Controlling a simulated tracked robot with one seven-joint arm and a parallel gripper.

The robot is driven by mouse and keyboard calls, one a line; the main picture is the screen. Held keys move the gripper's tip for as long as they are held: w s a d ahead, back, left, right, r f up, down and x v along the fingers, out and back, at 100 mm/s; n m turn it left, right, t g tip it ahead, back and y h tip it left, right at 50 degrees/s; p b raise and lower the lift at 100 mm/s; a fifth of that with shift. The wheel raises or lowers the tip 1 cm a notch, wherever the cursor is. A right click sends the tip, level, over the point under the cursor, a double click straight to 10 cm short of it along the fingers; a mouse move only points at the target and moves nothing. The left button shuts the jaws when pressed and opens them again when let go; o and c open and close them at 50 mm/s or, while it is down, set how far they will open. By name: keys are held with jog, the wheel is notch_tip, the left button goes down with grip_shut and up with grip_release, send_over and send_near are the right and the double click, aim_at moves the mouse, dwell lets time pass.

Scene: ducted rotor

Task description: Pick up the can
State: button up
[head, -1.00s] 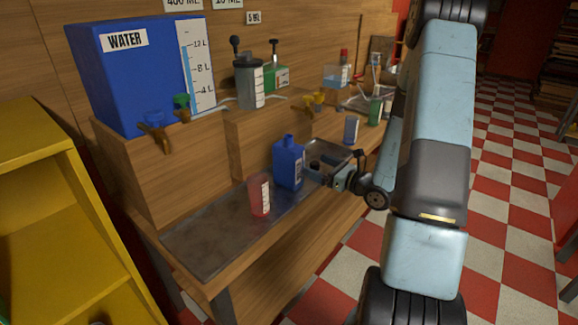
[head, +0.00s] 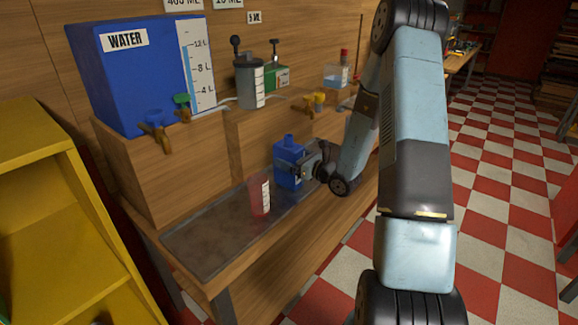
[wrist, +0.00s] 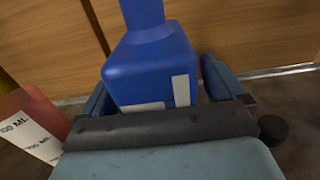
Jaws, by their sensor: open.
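The can is a blue container (head: 288,165) with a narrow neck and a white label, standing upright on the metal bench top. In the wrist view the blue can (wrist: 153,68) stands between the two open fingers of my gripper (wrist: 158,95). In the head view my gripper (head: 305,168) is at the can's right side and hides part of it. The fingers lie on either side of the can. I cannot tell whether they touch it. The can's base is hidden by my gripper in the wrist view.
A red measuring cup (head: 259,196) stands just left of the can and close to my left finger in the wrist view (wrist: 32,125). A wooden wall with taps rises behind the can. The metal tray (head: 200,245) is clear at the front left.

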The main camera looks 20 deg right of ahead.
jog(key=shift+w+a, duration=0.4)
jog(key=shift+w, duration=0.05)
jog(key=c, duration=1.7)
